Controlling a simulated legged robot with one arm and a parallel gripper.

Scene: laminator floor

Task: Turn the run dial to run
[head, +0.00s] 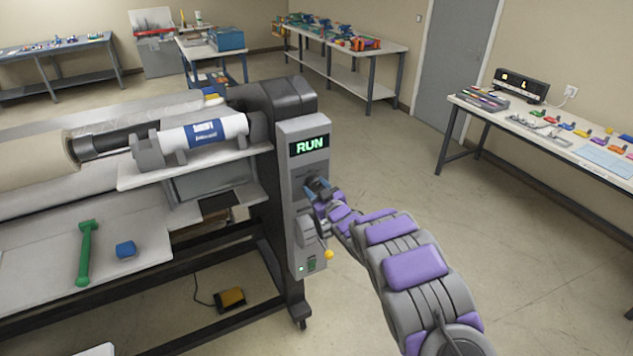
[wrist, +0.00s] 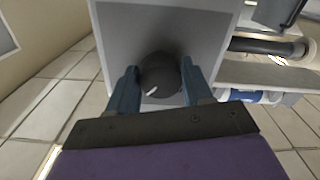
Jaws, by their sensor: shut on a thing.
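The run dial (wrist: 160,75) is a dark round knob with a white pointer mark, on the grey face of the control panel (head: 284,165). In the wrist view, my gripper (wrist: 159,84) has one blue finger on each side of the dial and is shut on it. In the head view, my gripper (head: 318,187) is at the panel below the display and largely hides the dial. The display (head: 309,145) reads RUN in green letters.
A grey lever with a yellow knob (head: 328,254) sits below my gripper on the panel. The laminator's shelf (head: 200,172) and rollers are to the left. Open floor (head: 400,180) lies to the right.

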